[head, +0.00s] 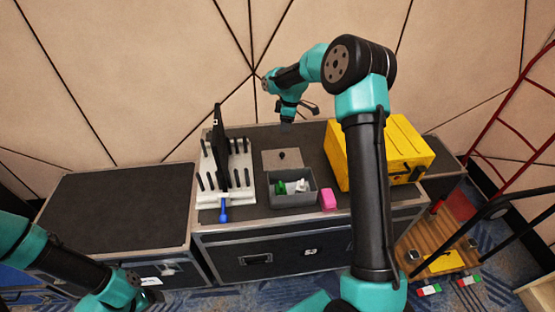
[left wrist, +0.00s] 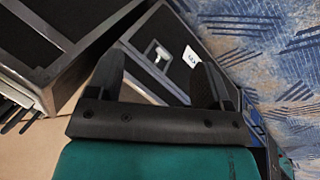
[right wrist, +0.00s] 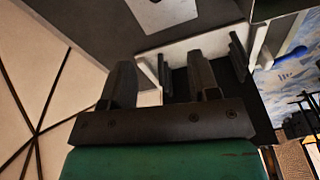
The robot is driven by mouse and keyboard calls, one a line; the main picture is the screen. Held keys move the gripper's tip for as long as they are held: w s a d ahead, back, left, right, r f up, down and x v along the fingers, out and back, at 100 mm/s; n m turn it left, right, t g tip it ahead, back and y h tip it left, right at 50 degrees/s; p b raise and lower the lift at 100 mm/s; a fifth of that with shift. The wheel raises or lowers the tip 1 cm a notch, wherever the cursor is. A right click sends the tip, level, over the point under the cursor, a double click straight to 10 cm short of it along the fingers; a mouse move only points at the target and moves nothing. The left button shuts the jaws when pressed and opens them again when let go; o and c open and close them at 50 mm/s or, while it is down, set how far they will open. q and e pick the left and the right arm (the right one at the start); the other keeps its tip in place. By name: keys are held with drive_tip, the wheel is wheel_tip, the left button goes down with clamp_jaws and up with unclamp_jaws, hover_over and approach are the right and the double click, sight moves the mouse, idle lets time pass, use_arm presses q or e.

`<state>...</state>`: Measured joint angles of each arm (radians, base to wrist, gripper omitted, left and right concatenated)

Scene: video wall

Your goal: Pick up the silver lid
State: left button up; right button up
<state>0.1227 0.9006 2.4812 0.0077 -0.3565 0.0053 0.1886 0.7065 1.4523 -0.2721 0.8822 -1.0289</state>
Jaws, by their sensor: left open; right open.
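The silver lid (head: 283,159) is a flat grey plate with a small black knob. It lies on the dark case top just behind the grey box (head: 292,198). A pale plate at the top of the right wrist view (right wrist: 163,12) looks like this lid, partly cut off. My right gripper (head: 299,117) is open and empty, above and behind the lid, apart from it. Its two fingers show in the right wrist view (right wrist: 160,85). My left gripper (left wrist: 168,80) is open and empty, low at the front left, far from the lid, facing the side of a case.
The grey box holds green and white pieces. A pink block (head: 328,198) sits to its right, and a yellow case (head: 400,150) beyond. A white slotted rack (head: 241,160) with an upright black panel and a blue-handled tool (head: 223,212) stands left. The left case top (head: 115,210) is clear.

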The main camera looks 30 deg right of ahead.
drive_tip(key=shift+d+f, duration=0.15)
drive_tip(key=shift+d, duration=0.35)
hover_over(282, 154)
drive_tip(key=f, duration=1.2)
drive_tip(key=shift+d+f, duration=0.1)
drive_tip(key=shift+d, duration=0.1)
drive_tip(key=shift+a+f, duration=0.15)
drive_tip(key=shift+f, duration=2.4)
clamp_jaws()
